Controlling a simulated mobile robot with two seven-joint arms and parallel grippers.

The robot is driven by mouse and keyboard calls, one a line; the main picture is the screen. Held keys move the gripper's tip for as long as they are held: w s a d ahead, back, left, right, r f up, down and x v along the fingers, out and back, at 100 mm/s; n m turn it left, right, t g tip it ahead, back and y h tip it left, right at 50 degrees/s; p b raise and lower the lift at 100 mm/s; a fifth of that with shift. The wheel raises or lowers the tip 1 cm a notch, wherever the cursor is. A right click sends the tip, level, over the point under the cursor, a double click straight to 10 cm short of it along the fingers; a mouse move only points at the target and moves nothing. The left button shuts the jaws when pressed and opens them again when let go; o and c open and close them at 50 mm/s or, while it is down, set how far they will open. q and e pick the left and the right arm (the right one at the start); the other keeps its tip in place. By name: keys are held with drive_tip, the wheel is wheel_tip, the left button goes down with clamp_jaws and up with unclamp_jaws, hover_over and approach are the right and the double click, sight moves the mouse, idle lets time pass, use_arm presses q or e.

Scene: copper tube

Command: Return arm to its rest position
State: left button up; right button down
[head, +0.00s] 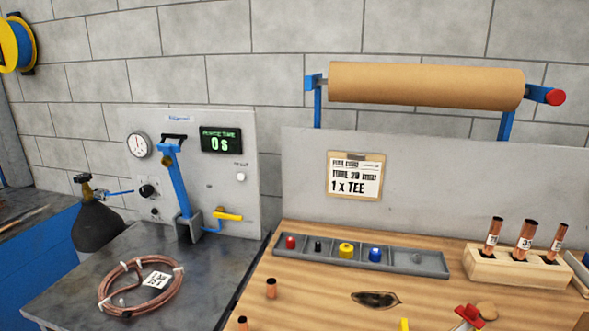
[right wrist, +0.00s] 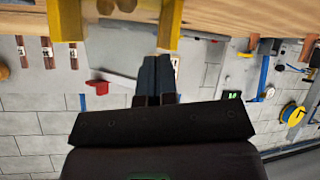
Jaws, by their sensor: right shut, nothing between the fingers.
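My right gripper (right wrist: 156,62) shows in the right wrist view with its two dark fingers together and nothing between them. That view is upside down, with the bench's wooden edge (right wrist: 225,18) along its top. Neither gripper shows in the head view. My left gripper is in no view.
The wooden bench (head: 290,292) carries a grey parts tray (head: 432,262) and a wooden block (head: 480,266) with copper tubes. A copper coil (head: 112,285) lies on the dark table at left, before an upright gauge panel (head: 240,165). A paper roll (head: 425,85) hangs behind.

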drive_tip(key=s+d+f+m+g, duration=0.1)
drive_tip(key=s+d+f+g, duration=0.1)
drive_tip(key=s+f+g, duration=0.35)
drive_tip(key=s+d+f+m+g, duration=0.1)
drive_tip(key=s+d+f+g, duration=0.15)
drive_tip(key=s, duration=0.65)
drive_tip(key=w+f+t, duration=0.7)
drive_tip(key=f+t, duration=0.1)
drive_tip(key=f, duration=0.2)
drive_tip(key=shift+w+y, duration=0.3)
drive_tip(key=shift+w, duration=0.05)
drive_tip(key=shift+f, duration=0.1)
